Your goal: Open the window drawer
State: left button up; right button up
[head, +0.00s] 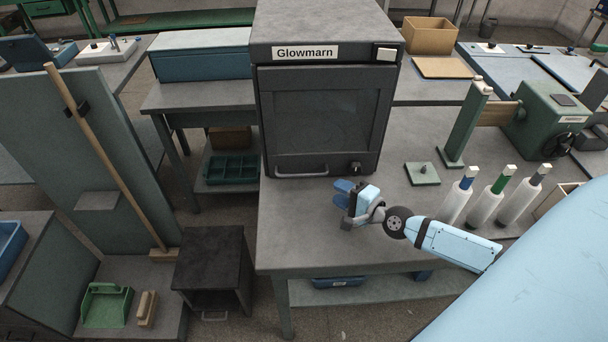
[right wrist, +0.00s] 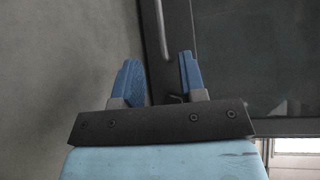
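The dark grey cabinet (head: 322,52) labelled Glowmarn stands on the workbench. Its front (head: 263,120) has a dark window panel (head: 315,120), which looks closed. A light bar handle (head: 302,174) runs along the lower left of the front, with a small dark knob to its right. My right gripper (head: 343,193) is just in front of the cabinet, right of and below the handle in the head view. Its two blue fingers are apart with nothing between them. In the right wrist view, the handle (right wrist: 161,30) shows beyond the open fingers (right wrist: 160,78), not touching them. My left gripper is out of view.
A green winder (head: 545,120) is at the right. The bench top left of the gripper is clear.

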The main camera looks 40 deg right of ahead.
aim_at(307, 175)
jog(key=x, duration=1.2)
jog(key=shift+p, duration=0.3)
grip_shut()
